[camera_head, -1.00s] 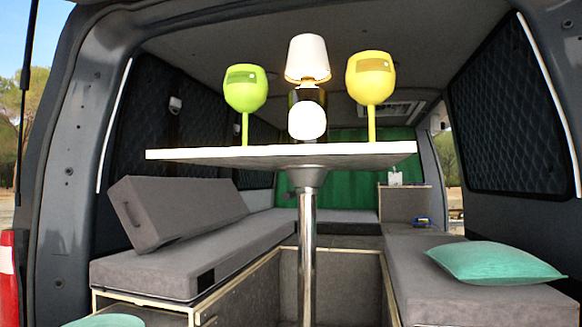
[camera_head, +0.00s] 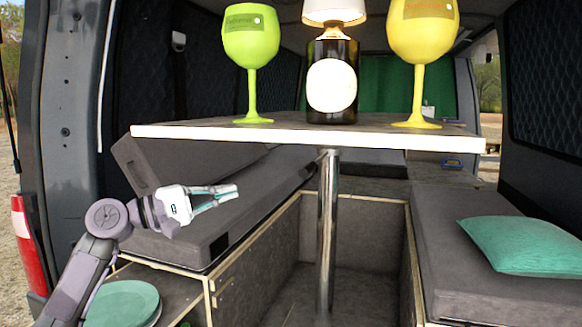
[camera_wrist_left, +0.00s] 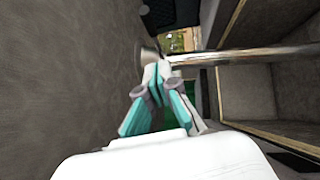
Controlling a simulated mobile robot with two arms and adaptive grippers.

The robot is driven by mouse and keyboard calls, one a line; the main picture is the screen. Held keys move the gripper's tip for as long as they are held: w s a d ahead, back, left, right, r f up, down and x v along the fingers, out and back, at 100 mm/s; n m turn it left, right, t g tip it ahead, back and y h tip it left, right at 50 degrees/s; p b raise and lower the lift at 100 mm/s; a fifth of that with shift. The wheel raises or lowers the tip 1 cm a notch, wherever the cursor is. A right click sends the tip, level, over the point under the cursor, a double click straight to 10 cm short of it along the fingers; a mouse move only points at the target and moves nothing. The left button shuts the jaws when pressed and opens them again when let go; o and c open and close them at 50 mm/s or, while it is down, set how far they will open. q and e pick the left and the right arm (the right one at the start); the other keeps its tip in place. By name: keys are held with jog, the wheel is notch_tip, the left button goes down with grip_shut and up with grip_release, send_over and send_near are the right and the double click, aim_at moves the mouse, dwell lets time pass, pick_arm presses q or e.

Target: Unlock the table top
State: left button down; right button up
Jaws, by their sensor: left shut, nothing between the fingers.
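The table top (camera_head: 300,134) is a thin board with a pale edge, raised level on a chrome pole (camera_head: 327,235). The pole also shows in the left wrist view (camera_wrist_left: 240,54), crossing the upper right. My right gripper is not in view.
A green glass (camera_head: 251,45), a lamp (camera_head: 333,85) and a yellow glass (camera_head: 422,40) stand on the table top. Grey cushioned benches flank the pole, with a loose backrest at left. A teal pillow (camera_head: 522,245) lies on the right bench. Teal plates (camera_head: 122,304) sit at lower left.

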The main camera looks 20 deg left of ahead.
pick_arm(q)
jog(key=shift+s+a+r, duration=0.1)
jog(key=shift+a+r, duration=0.05)
jog(key=shift+r, duration=0.25)
jog(key=p, duration=0.4)
send_near(316, 163)
jog(key=shift+w+d+f+p, duration=0.1)
jog(key=shift+w+d+p, duration=0.05)
jog(key=shift+d+p, duration=0.4)
jog(key=shift+w+d+f+p, duration=0.1)
jog(key=shift+w+d+p, duration=0.15)
jog(key=shift+d, duration=0.45)
